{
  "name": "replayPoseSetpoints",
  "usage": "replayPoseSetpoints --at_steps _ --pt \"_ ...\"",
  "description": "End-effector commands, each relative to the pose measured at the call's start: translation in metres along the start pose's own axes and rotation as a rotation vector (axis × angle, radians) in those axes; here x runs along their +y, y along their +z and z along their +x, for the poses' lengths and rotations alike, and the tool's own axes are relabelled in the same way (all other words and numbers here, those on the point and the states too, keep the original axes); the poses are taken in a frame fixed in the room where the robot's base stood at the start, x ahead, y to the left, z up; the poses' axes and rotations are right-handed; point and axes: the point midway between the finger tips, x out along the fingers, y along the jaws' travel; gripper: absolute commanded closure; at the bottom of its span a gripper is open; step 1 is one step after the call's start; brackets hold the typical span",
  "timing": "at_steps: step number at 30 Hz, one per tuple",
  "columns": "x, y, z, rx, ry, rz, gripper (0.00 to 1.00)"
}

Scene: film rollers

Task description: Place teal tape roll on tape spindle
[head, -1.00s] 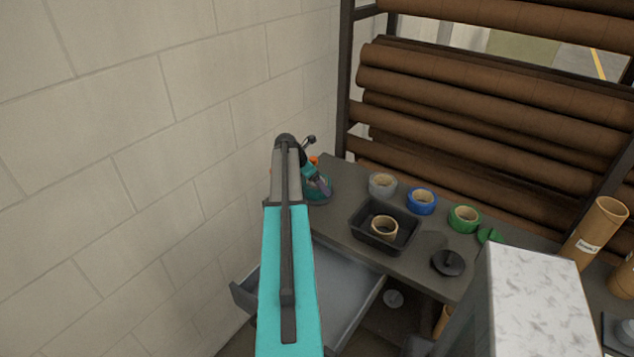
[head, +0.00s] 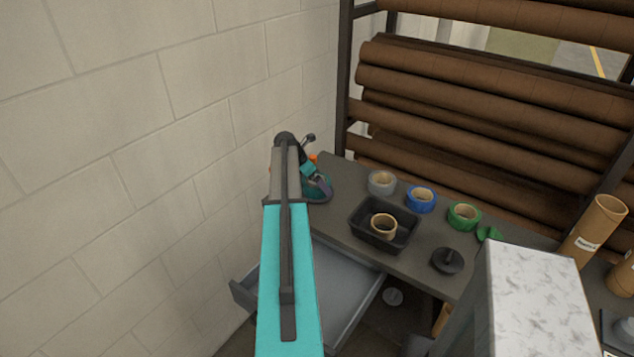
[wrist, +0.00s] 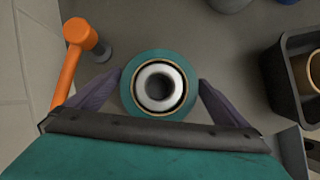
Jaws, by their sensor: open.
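The teal tape roll (wrist: 127,86) lies flat with its hole facing up. In the wrist view it sits between the two purple-grey fingers of my open gripper (wrist: 160,80), one on each side. A white ring with a dark centre shows inside its core; I cannot tell what it is. In the head view the teal roll (head: 322,194) is at the desk's far left corner, partly hidden by my gripper (head: 316,180).
A black tray (head: 357,232) holds a tan roll (head: 383,233). Grey (head: 382,176), blue (head: 421,207) and green (head: 464,224) rolls lie behind it. An orange-handled tool (wrist: 76,45) is left of the teal roll. An open drawer (head: 345,290) juts below; a block wall (head: 160,150) stands left.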

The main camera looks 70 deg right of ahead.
Motion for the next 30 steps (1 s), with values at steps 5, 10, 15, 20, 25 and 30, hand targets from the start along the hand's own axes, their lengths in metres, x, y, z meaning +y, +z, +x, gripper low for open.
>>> replayPoseSetpoints --at_steps 5,10,15,20,25,30 --pt "0.0 -0.001 -0.012 -0.001 0.002 -0.001 0.01" --pt "0.0 -0.002 -0.033 -0.001 0.002 -0.001 0.01" --pt "0.0 -0.002 -0.057 -0.001 0.003 -0.001 0.01" --pt "0.001 -0.002 -0.08 -0.001 0.003 -0.001 0.01" --pt "0.001 -0.002 -0.101 -0.001 0.002 -0.001 0.01" --pt "0.001 -0.002 -0.115 0.0 0.002 -0.001 0.01"
